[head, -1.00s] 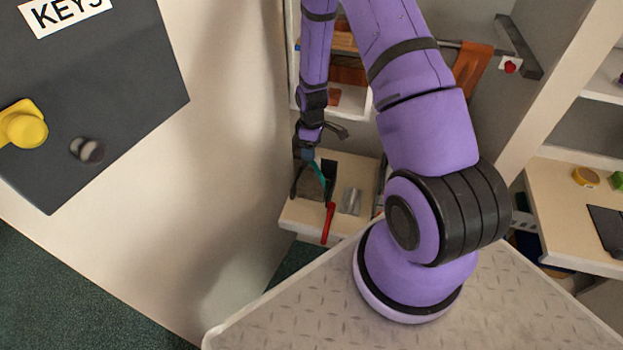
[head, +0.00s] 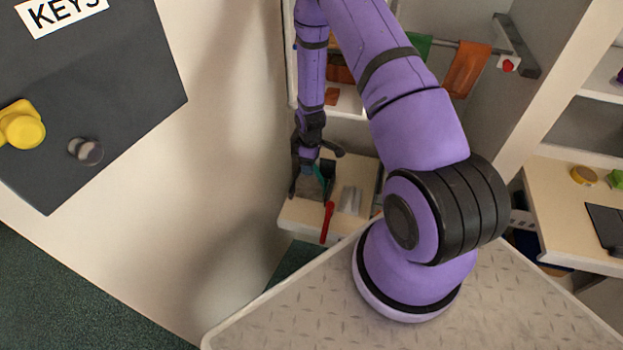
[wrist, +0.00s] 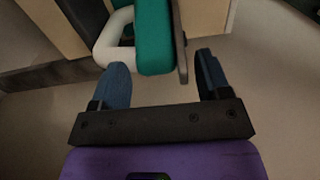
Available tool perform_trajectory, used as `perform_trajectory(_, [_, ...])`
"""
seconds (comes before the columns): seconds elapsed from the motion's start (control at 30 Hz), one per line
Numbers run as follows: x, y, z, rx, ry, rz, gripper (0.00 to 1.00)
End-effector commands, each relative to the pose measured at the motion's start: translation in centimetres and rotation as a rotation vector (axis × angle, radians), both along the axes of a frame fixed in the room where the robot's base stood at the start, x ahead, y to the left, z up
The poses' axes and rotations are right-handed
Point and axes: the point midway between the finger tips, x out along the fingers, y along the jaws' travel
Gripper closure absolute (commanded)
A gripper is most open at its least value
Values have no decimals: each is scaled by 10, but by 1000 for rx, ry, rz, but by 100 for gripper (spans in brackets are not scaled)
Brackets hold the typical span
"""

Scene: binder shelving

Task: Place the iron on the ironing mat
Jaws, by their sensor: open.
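The iron (wrist: 154,38) shows at the top of the wrist view, with a teal body, a white handle loop and a thin grey plate on its right side. My gripper (wrist: 163,75) is open, its two blue fingertips apart on either side of the iron's near end. The left fingertip overlaps the white handle in the picture; I cannot tell if it touches. In the head view my gripper (head: 313,184) is low over a pale shelf board, and only a bit of the teal iron (head: 320,172) shows. I cannot pick out the ironing mat with certainty.
On the pale board (head: 300,217) are a red item (head: 327,221) and a grey item (head: 349,199), close to my gripper. A white wall (head: 225,170) stands to the left.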

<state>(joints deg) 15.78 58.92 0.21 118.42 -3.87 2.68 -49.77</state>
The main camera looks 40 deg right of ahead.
Motion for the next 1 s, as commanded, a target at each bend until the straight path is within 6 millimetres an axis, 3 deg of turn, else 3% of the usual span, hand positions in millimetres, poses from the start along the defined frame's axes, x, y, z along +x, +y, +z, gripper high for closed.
perform_trajectory(0.03, [0, 0, 0, 0, 0, 0, 30])
perform_trajectory(0.3, [0, 0, 0, 0, 0, 0, 92])
perform_trajectory(1.0, [0, 0, 26, 0, -1, 0, 92])
